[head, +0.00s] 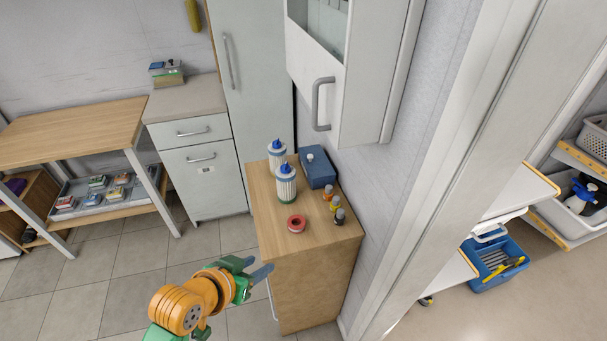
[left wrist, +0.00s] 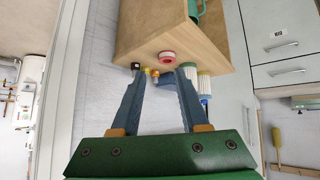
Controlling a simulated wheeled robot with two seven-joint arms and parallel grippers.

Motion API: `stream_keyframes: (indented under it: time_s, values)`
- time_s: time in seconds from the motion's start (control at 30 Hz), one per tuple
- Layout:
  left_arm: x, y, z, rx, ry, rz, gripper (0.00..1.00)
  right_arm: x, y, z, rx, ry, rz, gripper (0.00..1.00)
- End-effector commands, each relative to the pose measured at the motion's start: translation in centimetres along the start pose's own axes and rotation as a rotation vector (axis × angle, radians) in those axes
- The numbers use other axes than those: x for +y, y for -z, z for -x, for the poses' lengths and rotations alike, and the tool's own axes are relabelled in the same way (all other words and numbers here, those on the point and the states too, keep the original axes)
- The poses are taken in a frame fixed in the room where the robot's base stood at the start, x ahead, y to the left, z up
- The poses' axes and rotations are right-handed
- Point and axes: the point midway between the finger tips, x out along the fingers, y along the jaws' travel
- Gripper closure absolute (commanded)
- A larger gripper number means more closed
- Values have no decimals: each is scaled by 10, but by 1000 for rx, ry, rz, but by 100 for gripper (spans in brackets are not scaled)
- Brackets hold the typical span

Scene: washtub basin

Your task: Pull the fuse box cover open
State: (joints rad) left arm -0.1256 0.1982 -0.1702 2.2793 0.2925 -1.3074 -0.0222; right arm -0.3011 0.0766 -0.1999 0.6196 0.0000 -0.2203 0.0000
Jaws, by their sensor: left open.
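The fuse box (head: 352,72) appears to be the white wall box at the top of the head view, cut off by the frame's top edge. Its front cover (head: 303,78) looks shut, with a window at the top and a grey vertical bar handle (head: 322,104). My left gripper (head: 262,270) is low in the head view, well below the handle and apart from it, in front of the wooden cabinet. In the left wrist view its two fingers (left wrist: 158,95) are spread with nothing between them. I cannot make out the fuse box there. My right gripper is not in view.
A wooden cabinet (head: 305,278) stands below the box, holding white bottles (head: 286,185), a blue box (head: 318,168), red tape (head: 296,224) and small bottles (head: 334,207). A tall grey cabinet (head: 240,80) stands left. A door frame (head: 450,150) is right. The tiled floor at left is open.

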Motion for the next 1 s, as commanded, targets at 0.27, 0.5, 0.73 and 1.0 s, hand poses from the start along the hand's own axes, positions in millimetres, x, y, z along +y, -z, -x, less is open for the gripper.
stream_keyframes:
  time_s: [0.27, 0.5, 0.73, 1.0]
  values:
    - [20, 209, 45, 543, -186, -144, 56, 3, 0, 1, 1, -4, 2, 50]
    - [31, 288, 89, 753, -265, -181, 56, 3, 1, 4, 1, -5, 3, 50]
    - [46, 319, 58, 751, -266, -180, 56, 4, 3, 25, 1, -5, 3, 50]
    - [51, 328, 41, 751, -262, -183, 56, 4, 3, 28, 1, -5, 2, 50]
